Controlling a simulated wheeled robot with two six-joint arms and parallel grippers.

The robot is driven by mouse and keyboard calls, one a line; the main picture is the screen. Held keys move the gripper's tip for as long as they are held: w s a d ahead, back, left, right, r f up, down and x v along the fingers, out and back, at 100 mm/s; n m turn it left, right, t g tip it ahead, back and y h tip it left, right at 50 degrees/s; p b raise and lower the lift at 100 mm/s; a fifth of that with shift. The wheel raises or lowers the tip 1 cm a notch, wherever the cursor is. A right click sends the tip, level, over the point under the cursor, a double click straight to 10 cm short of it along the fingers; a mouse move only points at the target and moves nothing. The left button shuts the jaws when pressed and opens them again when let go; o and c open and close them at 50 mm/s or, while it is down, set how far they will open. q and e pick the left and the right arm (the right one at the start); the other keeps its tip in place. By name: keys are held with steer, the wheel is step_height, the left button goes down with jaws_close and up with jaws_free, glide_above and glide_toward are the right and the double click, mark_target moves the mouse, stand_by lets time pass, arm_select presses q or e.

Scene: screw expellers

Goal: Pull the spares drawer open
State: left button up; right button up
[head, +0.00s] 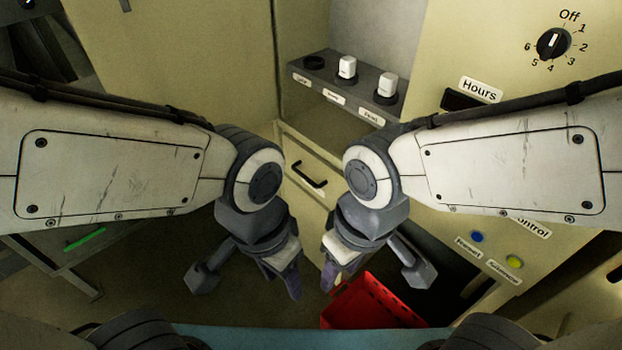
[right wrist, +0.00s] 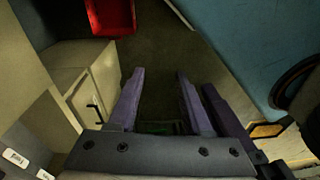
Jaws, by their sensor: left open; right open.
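The drawer front (head: 297,158) is a cream panel low in the machine, under the grey shelf, and looks flush with its surround. Its black bar handle (head: 308,176) shows between my two arms in the head view. The handle (right wrist: 97,112) is also in the right wrist view, left of the fingers. My left gripper (head: 289,281) points down, below the handle in the picture, empty. My right gripper (head: 331,277) hangs close beside it, also pointing down. Its purple fingers (right wrist: 160,74) are apart with nothing between them. Neither gripper touches the handle. My right arm hides part of the machine front.
A red crate (head: 372,305) stands on the floor below the machine, near my right gripper. The grey shelf (head: 325,82) holds white-topped pieces and labels. A dial (head: 553,43) and blue and yellow buttons (head: 514,262) are at right.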

steer(key=w+a+f+n+t+y+b, duration=0.1)
steer(key=w+a+f+n+t+b, duration=0.2)
steer(key=w+f+b, duration=0.75)
steer(key=n+t+y+b, duration=0.4)
steer(key=n+t+b, duration=0.75)
steer(key=b, duration=1.25)
glide_toward(305, 176)
steer(key=f+m+t, duration=0.1)
steer(key=f+m, duration=0.1)
steer(key=b+x, duration=0.1)
steer(key=x, duration=0.9)
steer(key=shift+a+r+b, duration=0.1)
steer(key=shift+r+b, duration=0.1)
steer(key=shift+b, duration=0.15)
jaws_close()
